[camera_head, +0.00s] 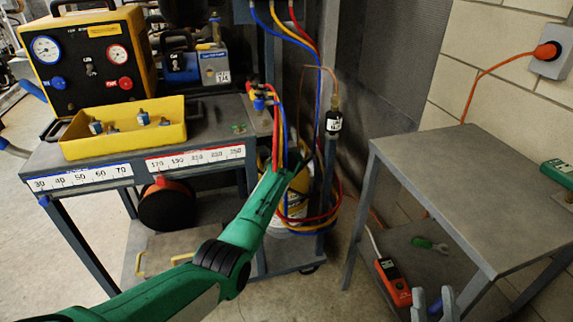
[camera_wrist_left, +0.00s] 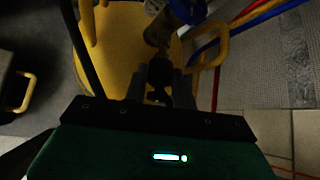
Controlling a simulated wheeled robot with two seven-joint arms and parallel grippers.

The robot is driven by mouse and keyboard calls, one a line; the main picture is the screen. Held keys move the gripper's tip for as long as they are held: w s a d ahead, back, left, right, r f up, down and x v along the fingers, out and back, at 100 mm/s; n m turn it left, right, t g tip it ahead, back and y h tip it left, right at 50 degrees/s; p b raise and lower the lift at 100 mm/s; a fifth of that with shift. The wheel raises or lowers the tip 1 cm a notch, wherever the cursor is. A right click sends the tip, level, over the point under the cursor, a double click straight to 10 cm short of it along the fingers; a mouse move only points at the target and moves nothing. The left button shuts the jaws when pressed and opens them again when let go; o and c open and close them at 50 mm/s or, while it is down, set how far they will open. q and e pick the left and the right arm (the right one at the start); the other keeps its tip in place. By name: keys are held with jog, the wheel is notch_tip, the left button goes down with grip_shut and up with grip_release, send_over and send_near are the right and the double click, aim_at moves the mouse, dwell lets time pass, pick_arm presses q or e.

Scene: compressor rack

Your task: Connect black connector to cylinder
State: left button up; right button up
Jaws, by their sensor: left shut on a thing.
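The yellow cylinder (camera_head: 300,183) stands on the rack's lower shelf, partly hidden behind my left arm. In the left wrist view the cylinder (camera_wrist_left: 112,52) is seen from above, with yellow handles and a metal valve with a blue knob (camera_wrist_left: 187,10). My left gripper (camera_wrist_left: 162,88) is shut on a small dark piece, which looks like the black connector (camera_wrist_left: 159,72). The connector is right by the valve fitting; the dark picture does not show whether they are joined. My right gripper (camera_head: 433,304) is open and empty at the bottom, in front of the right table.
Red, yellow and blue hoses (camera_head: 283,28) hang around the cylinder. A black labelled part (camera_head: 333,122) hangs on a copper line beside it. A yellow tray (camera_head: 125,128) with fittings sits on the rack top. The right table's top (camera_head: 465,165) is mostly bare.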

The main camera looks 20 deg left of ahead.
pick_arm(q)
jog(key=shift+a+r+p, duration=0.1)
jog(key=shift+p, duration=0.2)
dwell(0.4)
jog(key=shift+w+a, duration=0.1)
jog(key=shift+w, duration=0.15)
dwell(0.4)
jog(key=o, duration=1.7)
jog(key=shift+o, duration=0.2)
jog(key=shift+s+a+r+p, duration=0.2)
jog(key=shift+r+p, duration=0.3)
jog(key=shift+p, duration=0.45)
jog(key=shift+s+a+r+p, duration=0.15)
jog(key=shift+r+p, duration=0.35)
jog(key=shift+p, duration=0.45)
jog(key=p+v, duration=0.5)
jog(key=p, duration=0.5)
jog(key=shift+s+d+r, duration=0.15)
jog(key=shift+s, duration=0.15)
